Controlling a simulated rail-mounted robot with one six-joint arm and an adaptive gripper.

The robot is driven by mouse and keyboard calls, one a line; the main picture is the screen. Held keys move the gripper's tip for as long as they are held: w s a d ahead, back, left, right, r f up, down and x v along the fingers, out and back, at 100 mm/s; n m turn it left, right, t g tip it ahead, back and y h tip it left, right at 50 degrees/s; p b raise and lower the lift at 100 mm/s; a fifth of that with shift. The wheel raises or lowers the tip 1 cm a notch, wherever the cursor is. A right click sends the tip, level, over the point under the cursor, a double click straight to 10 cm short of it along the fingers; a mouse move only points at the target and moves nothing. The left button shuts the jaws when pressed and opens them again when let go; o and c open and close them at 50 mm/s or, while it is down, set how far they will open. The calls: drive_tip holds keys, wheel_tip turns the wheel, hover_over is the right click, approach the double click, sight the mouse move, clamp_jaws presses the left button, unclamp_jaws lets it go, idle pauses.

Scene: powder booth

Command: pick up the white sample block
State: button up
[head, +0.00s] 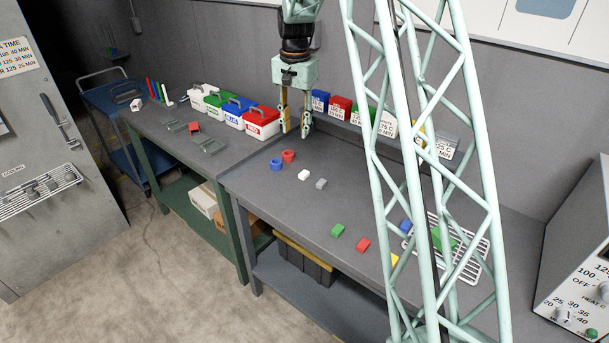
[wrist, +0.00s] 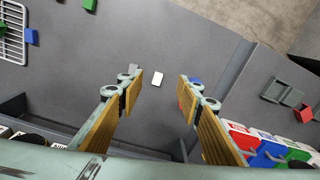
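In the wrist view the white block (wrist: 157,78) shows in the gap between the fingers, apart from both. My gripper (head: 296,128) is open and empty, pointing down above the bench, behind the white block in the head view. In the wrist view the fingers (wrist: 160,88) partly hide the grey block and the blue and red pieces.
Green (head: 337,230) and red (head: 363,244) blocks lie nearer the front edge. A wire rack (head: 472,262) is at the right. Labelled bins (head: 340,107) line the wall; lidded boxes (head: 262,122) stand left.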

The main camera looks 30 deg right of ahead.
drive_tip(key=w+d+f+m, duration=0.1)
drive_tip(key=w+d+f, duration=0.1)
drive_tip(key=f, duration=0.3)
drive_tip(key=w+d+f+m+p, duration=0.1)
drive_tip(key=w+d+f, duration=0.2)
drive_tip(key=f, duration=0.3)
drive_tip(key=shift+w+d+g, duration=0.25)
drive_tip(key=shift+d+g, duration=0.05)
drive_tip(key=shift+d, duration=0.25)
drive_tip(key=shift+f, duration=0.25)
hover_over(304, 173)
drive_tip(key=shift+f, duration=4.15)
drive_tip(key=shift+f, duration=0.1)
drive_tip(key=shift+w+f+p, duration=0.1)
drive_tip(key=shift+f+p, duration=0.4)
drive_tip(key=shift+f, duration=1.95)
drive_tip(key=shift+c, duration=0.3)
drive_tip(key=c, duration=0.9)
